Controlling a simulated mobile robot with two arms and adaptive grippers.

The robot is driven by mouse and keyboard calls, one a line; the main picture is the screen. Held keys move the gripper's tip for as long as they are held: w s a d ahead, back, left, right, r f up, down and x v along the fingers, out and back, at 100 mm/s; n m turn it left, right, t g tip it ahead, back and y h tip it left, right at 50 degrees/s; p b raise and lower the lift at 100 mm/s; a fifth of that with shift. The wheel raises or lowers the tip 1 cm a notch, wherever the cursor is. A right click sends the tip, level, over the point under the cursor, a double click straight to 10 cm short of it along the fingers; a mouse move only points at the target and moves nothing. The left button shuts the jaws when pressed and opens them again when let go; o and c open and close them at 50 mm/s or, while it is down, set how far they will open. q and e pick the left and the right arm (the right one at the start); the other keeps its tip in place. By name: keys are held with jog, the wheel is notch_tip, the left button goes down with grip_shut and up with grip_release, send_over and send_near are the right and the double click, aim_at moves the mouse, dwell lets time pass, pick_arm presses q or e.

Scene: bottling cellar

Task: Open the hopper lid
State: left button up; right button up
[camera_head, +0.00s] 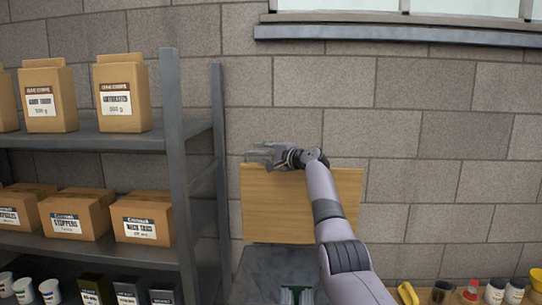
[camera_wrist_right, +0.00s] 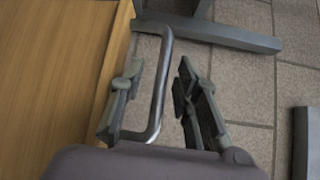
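The wooden lid (camera_head: 300,210) stands upright or nearly so against the brick wall, behind the dark grey top of the hopper (camera_head: 270,268). In the wrist view the lid (camera_wrist_right: 50,75) fills the left side, with a bent metal bar handle (camera_wrist_right: 163,85) beside its edge. My right gripper (camera_head: 266,154) is at the lid's upper left edge. In the wrist view my right gripper (camera_wrist_right: 158,82) is open, with the handle between its fingers and gaps visible. My arm covers the lid's right part. My left gripper is not in view.
A metal shelf rack (camera_head: 182,160) with bags and boxes stands close on the left. A bench (camera_head: 455,299) with a yellow item, jars and a red bottle is at lower right. A window ledge (camera_head: 400,33) is above. The wall area right of my arm is clear.

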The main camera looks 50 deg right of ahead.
jog(key=s+a, duration=0.1)
jog(key=s, duration=1)
jog(key=shift+s+a+r, duration=0.15)
jog(key=shift+s+r, duration=0.2)
